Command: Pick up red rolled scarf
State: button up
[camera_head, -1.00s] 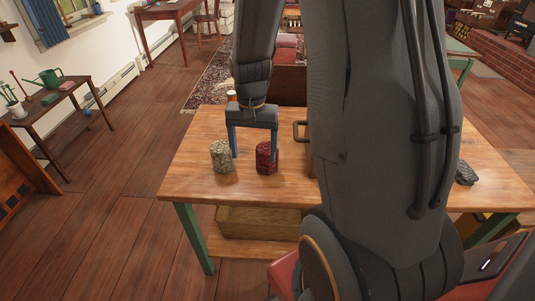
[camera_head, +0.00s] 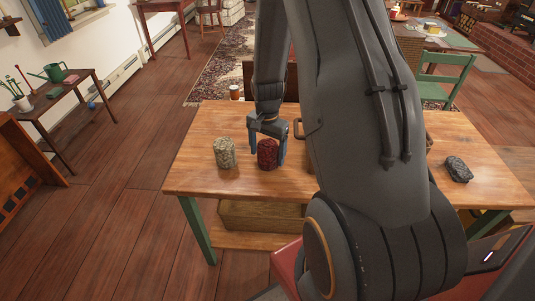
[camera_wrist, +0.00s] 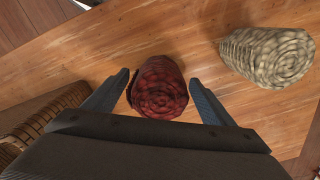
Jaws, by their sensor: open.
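The red rolled scarf (camera_head: 267,154) stands on the wooden table (camera_head: 200,178), with its spiral end up. In the wrist view the scarf (camera_wrist: 159,88) lies between the two blue fingertips. My gripper (camera_head: 268,142) is open around it, one finger on each side. In the wrist view there is a gap between the scarf and the right finger of my gripper (camera_wrist: 160,85); on the left the gap is narrow. A cream rolled scarf (camera_head: 225,153) stands just left of the red one. It also shows at the upper right in the wrist view (camera_wrist: 268,56).
A dark grey folded item (camera_head: 458,169) lies at the table's right. A wicker basket (camera_wrist: 40,125) stands beside my gripper in the wrist view. A small orange-brown cup (camera_head: 235,92) is at the back. The table's front left is clear.

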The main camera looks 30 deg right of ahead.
jog(key=shift+f+p, duration=0.3)
jog(key=shift+f, duration=1.05)
jog(key=c, duration=1.2)
jog(key=shift+w, duration=0.1)
jog(key=shift+r, duration=0.1)
